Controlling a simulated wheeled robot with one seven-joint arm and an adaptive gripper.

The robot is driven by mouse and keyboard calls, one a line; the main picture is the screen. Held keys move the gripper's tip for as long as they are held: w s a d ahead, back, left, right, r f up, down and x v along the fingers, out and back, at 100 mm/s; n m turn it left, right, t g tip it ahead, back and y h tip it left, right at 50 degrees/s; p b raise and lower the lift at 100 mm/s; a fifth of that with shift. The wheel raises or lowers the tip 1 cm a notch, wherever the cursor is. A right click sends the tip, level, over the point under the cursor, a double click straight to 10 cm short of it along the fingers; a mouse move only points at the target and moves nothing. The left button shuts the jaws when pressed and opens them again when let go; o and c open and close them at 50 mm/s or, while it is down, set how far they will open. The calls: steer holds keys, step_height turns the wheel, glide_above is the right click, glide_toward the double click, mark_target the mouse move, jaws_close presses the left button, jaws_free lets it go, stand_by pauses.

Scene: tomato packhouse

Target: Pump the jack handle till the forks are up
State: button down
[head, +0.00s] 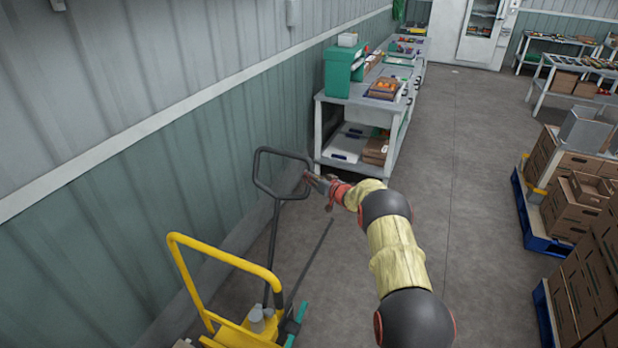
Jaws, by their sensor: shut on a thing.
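The jack handle (272,225) is a dark bar with a loop grip at its top, standing nearly upright beside the green wall. My gripper (309,180) is at the right side of the loop and shut on it. My arm reaches there from the lower right. A yellow frame and body (240,334) of the jack are at the bottom, with teal parts beside the handle's foot. The forks are not clearly visible, so their height cannot be told.
A workbench (361,99) with a green box and trays stands along the wall beyond the handle. Cartons on blue pallets (537,235) are at the right. The grey floor between (462,170) is clear. The corrugated wall (110,225) is close on the left.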

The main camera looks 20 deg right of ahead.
steer(key=shift+a+r, duration=0.1)
steer(key=c, duration=2)
jaws_free()
steer(key=o, duration=0.3)
steer(key=shift+o, duration=0.2)
steer(key=shift+s, duration=0.1)
steer(key=v, duration=1.2)
